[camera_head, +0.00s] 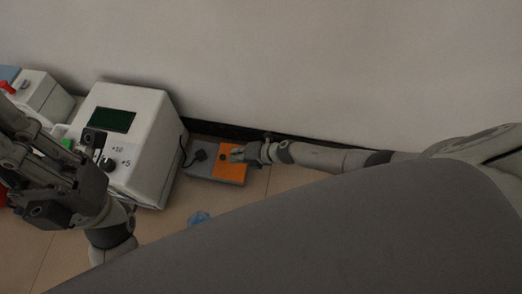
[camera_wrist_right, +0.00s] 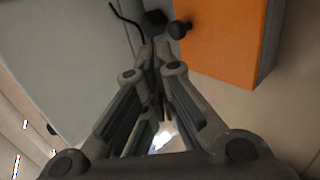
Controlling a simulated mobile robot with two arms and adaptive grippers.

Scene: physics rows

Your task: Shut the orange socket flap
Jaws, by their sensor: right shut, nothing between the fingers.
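The orange flap (camera_head: 230,168) is on the right part of a low grey socket box (camera_head: 197,170), with a dark knob near its left edge. It also fills the upper right of the right wrist view (camera_wrist_right: 225,40). I cannot tell how far the flap stands open. My right gripper (camera_head: 237,153) is shut and empty, over or beside the flap in the head view. In the wrist view its fingertips (camera_wrist_right: 157,52) are just below and left of the knob (camera_wrist_right: 179,29); contact is unclear. My left gripper (camera_head: 22,135) is at the far left, its opening unclear.
A black plug (camera_head: 200,155) with a cable sits on the box's left part. A white instrument (camera_head: 145,150) with a green screen stands left of the box. A wall is behind. A blue object (camera_head: 199,218) lies in front. Bare tabletop shows right of the box.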

